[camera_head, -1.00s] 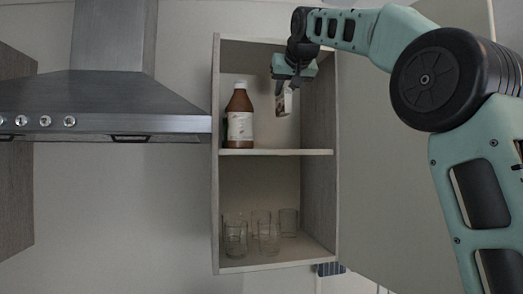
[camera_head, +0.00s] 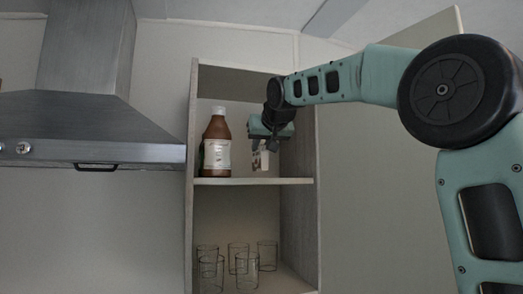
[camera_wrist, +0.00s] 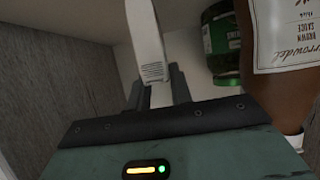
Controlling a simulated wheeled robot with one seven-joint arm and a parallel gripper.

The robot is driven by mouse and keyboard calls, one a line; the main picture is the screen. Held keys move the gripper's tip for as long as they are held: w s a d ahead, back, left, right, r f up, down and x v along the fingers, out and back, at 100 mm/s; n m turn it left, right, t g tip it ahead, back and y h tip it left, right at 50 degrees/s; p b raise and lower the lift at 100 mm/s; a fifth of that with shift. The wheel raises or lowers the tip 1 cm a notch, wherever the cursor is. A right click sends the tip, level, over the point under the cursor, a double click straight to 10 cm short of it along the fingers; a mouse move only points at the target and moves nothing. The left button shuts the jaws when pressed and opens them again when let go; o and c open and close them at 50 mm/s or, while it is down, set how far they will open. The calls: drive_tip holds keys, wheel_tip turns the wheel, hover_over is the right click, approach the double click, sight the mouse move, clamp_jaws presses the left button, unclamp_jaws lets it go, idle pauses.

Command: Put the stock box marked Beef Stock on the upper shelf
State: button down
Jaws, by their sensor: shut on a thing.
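My gripper (camera_head: 270,143) is inside the upper compartment of the open wall cabinet, shut on a small pale box (camera_head: 260,158). In the wrist view, the white box (camera_wrist: 147,45) is held between the two dark fingers of my gripper (camera_wrist: 158,92), with fine print too small to read. The Beef Stock marking cannot be made out. The box is just above the upper shelf (camera_head: 250,181), to the right of a brown sauce bottle (camera_head: 216,155). I cannot tell whether its base touches the shelf.
The brown bottle (camera_wrist: 280,60) stands close on the right in the wrist view, with a green jar (camera_wrist: 222,45) behind it. The cabinet side wall (camera_wrist: 50,85) is close on the left. Several glasses (camera_head: 240,262) stand below. A cooker hood (camera_head: 80,130) is left.

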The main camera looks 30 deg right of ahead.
drive_tip(key=shift+f, duration=0.8)
drive_tip(key=shift+f, duration=0.1)
drive_tip(key=shift+f, duration=0.15)
drive_tip(key=c, duration=1.3)
unclamp_jaws()
drive_tip(key=shift+o, duration=0.2)
drive_tip(key=shift+r, duration=0.2)
drive_tip(key=shift+r, duration=0.15)
drive_tip(key=b+v, duration=0.4)
drive_tip(key=v, duration=0.8)
drive_tip(key=shift+b, duration=0.4)
